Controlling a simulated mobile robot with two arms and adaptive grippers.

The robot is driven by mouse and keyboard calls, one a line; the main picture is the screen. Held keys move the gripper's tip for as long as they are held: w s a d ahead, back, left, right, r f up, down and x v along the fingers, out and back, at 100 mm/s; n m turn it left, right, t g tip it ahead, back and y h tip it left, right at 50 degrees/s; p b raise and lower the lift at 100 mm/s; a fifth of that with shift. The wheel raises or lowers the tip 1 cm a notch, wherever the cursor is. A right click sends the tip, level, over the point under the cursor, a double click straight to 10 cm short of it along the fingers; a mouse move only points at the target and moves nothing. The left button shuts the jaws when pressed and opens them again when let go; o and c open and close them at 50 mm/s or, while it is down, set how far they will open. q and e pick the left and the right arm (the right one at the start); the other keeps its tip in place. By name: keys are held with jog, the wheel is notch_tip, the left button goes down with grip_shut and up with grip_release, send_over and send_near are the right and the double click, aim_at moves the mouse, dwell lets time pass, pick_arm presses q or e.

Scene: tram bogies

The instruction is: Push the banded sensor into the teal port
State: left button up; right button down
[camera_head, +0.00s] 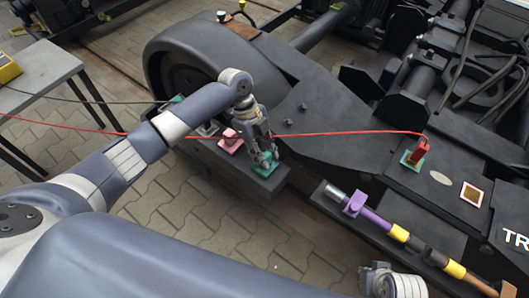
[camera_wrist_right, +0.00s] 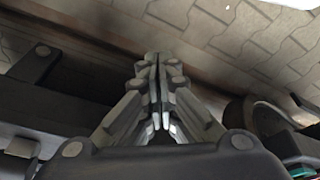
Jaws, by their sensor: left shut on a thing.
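My left gripper (camera_head: 263,149) is low over the teal port (camera_head: 264,169) at the right end of a dark box beside the wheel. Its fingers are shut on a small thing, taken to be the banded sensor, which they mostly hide. I cannot tell how deep it sits in the port, or see its bands. My right gripper (camera_wrist_right: 156,70) shows in the right wrist view with its fingers together and nothing seen between them.
A pink port (camera_head: 230,142) lies left of the teal one. A red cable (camera_head: 340,133) crosses to a red plug (camera_head: 418,151) on the bogie. A purple tool with yellow bands (camera_head: 376,219) lies on the front ledge. A grey table (camera_head: 40,72) stands at the left.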

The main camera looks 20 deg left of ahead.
jog(key=shift+f, duration=0.1)
jog(key=shift+f, duration=0.9)
jog(key=shift+s+f, duration=0.15)
jog(key=shift+f, duration=0.1)
jog(key=shift+r, duration=0.1)
pick_arm(q)
jog(key=shift+f, duration=0.3)
pick_arm(e)
jog(key=shift+w+r, duration=0.25)
jog(key=shift+r, duration=0.35)
pick_arm(q)
jog(key=shift+f, duration=0.2)
pick_arm(e)
jog(key=shift+r, duration=0.3)
